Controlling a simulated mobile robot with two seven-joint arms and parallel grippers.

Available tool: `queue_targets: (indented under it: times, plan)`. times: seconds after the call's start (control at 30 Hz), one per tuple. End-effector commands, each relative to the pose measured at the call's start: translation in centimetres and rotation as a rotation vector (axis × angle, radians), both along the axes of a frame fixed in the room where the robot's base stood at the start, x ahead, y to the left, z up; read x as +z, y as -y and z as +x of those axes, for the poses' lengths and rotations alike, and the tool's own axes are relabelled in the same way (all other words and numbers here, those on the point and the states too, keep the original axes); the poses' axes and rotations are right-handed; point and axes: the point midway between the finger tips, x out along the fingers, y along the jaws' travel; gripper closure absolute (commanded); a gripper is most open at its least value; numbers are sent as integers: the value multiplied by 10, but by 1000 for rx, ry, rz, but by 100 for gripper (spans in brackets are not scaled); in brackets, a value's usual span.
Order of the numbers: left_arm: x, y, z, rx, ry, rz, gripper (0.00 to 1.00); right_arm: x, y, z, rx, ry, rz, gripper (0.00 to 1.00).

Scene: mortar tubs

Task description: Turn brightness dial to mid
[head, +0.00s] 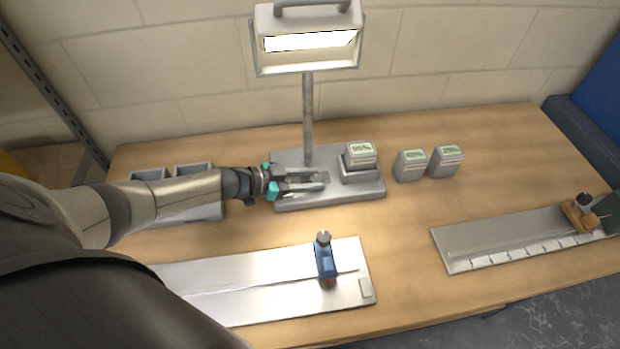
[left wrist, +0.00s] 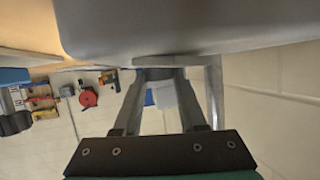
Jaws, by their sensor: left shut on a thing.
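A work lamp (head: 307,42) is lit and stands on a post from a grey base (head: 345,195) on the table. A small grey block with a display (head: 361,155) sits on the base; its text looks like 95% or 90%. My left gripper (head: 324,182) reaches in from the left, low over the base, left of that block. Its fingers are nearly together at the tips, shut on what seems to be the brightness dial, mostly hidden. In the left wrist view the fingers (left wrist: 160,74) converge at a grey edge under a large grey surface.
Two similar display blocks (head: 411,165) (head: 447,160) stand right of the base. Grey tubs (head: 205,212) are behind my left arm. A pale board (head: 250,300) with a blue tool (head: 325,262) lies in front; a grey tray (head: 455,250) is at right. Table between is clear.

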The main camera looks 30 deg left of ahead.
Motion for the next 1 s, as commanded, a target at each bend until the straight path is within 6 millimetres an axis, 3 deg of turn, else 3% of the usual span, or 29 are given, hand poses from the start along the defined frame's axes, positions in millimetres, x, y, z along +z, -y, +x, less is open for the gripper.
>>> queue_targets:
  times: [0.07, 0.1, 0.33, 0.73, 1.0]
  plan:
    - [2, 0, 2, 3, 5, 0, 100, 0, 0, 0, 0, 0, 0, 50]
    - [2, 0, 2, 3, 5, 0, 57, 0, 0, 0, 0, 0, 0, 50]
    - [1, 0, 1, 1, 3, 0, 31, 0, 0, 0, 0, 0, 0, 50]
    - [4, -6, -6, 3, 0, 0, 30, 2, 0, 0, -1, 1, 0, 50]
    - [22, -34, -41, 1, -2, 2, 30, 10, 0, 0, -1, 0, 0, 50]
